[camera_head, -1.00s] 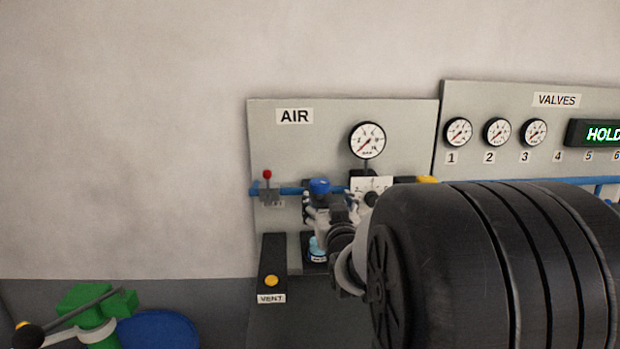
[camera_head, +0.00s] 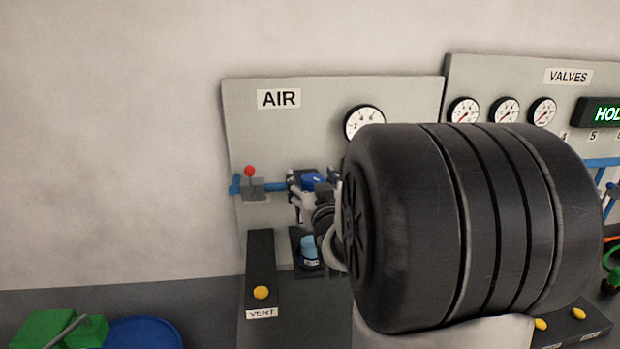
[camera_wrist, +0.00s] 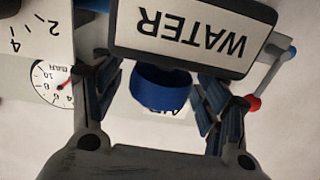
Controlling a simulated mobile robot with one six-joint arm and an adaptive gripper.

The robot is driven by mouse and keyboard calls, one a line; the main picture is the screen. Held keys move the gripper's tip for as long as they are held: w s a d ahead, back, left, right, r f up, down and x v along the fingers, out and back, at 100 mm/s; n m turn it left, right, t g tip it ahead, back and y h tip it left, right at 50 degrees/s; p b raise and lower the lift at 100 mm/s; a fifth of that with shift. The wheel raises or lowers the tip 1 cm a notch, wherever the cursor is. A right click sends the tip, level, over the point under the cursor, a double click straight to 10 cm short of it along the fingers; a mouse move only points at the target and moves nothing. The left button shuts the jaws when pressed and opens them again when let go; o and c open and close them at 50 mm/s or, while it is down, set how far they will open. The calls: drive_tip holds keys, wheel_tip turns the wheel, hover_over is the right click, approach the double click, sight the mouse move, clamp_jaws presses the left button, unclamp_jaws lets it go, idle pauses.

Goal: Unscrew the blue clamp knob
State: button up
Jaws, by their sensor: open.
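The blue knob (camera_head: 313,181) is on the AIR panel (camera_head: 300,130), partly hidden behind my gripper (camera_head: 305,192). In the wrist view the blue knob (camera_wrist: 160,88) shows as a short round cylinder. My gripper (camera_wrist: 158,95) is open there, with one finger on each side of the knob. I cannot tell whether either finger touches it. A white WATER plate (camera_wrist: 190,35) in a dark frame shows upside down just above the knob in that view.
My dark arm covers much of the panel's right side. A red-tipped lever (camera_head: 249,172) sits on the blue pipe left of the knob. Below are a light blue bowl (camera_head: 309,250) and a yellow VENT button (camera_head: 261,292). A pressure gauge (camera_head: 364,122) is above right.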

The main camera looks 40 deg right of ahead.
drive_tip(key=shift+c, duration=0.5)
drive_tip(key=c, duration=1)
drive_tip(key=shift+n+y, duration=0.3)
drive_tip(key=shift+y, duration=0.2)
drive_tip(key=n+t+y, duration=0.1)
drive_tip(key=y, duration=0.1)
drive_tip(key=shift+s+d+n+y, duration=0.1)
drive_tip(key=shift+n+y, duration=0.2)
drive_tip(key=shift+n, duration=0.1)
drive_tip(key=n+t+y+p, duration=0.1)
drive_tip(key=n+y+p, duration=0.1)
drive_tip(key=y, duration=0.2)
drive_tip(key=shift+r+n+p, duration=0.15)
drive_tip(key=shift+n+p, duration=0.15)
drive_tip(key=shift+p, duration=0.05)
drive_tip(key=n+y+p, duration=0.2)
drive_tip(key=y, duration=0.1)
drive_tip(key=n+y+p, duration=0.2)
drive_tip(key=y, duration=0.1)
drive_tip(key=shift+g+y+p, duration=0.3)
drive_tip(key=shift+y+p, duration=0.1)
drive_tip(key=shift+n+g+y+p, duration=0.8)
drive_tip(key=shift+n+y+p, duration=0.35)
drive_tip(key=shift+n+y, duration=0.4)
drive_tip(key=shift+a+y, duration=0.2)
drive_tip(key=shift+y, duration=0.25)
